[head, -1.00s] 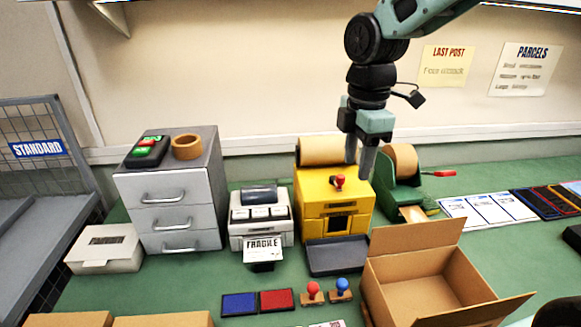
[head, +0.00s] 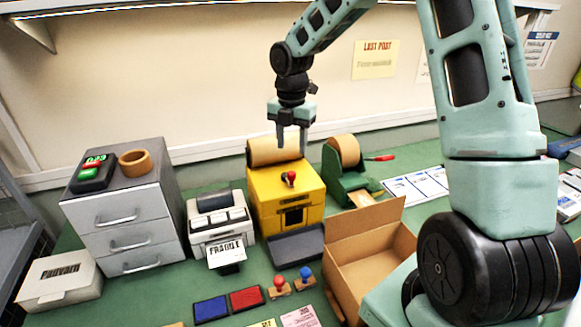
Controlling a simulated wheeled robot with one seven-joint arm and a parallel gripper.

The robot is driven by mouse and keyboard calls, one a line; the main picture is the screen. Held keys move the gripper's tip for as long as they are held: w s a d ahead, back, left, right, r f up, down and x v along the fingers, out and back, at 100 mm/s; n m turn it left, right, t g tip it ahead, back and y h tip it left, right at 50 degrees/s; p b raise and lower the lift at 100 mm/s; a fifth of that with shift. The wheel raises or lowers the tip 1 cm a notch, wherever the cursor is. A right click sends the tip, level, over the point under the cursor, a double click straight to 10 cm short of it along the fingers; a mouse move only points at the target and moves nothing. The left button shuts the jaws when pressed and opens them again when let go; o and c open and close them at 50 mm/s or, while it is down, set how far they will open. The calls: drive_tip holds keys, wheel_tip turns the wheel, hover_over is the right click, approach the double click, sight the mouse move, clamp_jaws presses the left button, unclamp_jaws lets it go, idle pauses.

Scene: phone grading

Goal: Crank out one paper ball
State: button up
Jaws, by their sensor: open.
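A yellow paper machine (head: 268,205) stands on the green bench, with a brown paper roll (head: 272,150) at its top back and a dark opening low on its front. A red-knobbed crank (head: 290,178) sits on its top. A dark grey tray (head: 296,245) lies in front of the opening, and I see no paper ball in it. My gripper (head: 292,150) is open and points down above the back of the machine, in front of part of the roll. Its fingertips appear apart from the red knob; whether they touch the roll I cannot tell.
A label printer (head: 216,222) stands left of the machine and a green tape dispenser (head: 345,175) right of it. An open cardboard box (head: 372,215) is at the front right. Ink pads (head: 211,309) and stamps (head: 280,282) lie in front. Grey drawers (head: 118,215) stand at the left.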

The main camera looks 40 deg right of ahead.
sight(292, 172)
wheel_tip(292, 172, down, 9)
drive_tip(key=shift+f+p, duration=0.1)
drive_tip(key=shift+p, duration=0.6)
clamp_jaws()
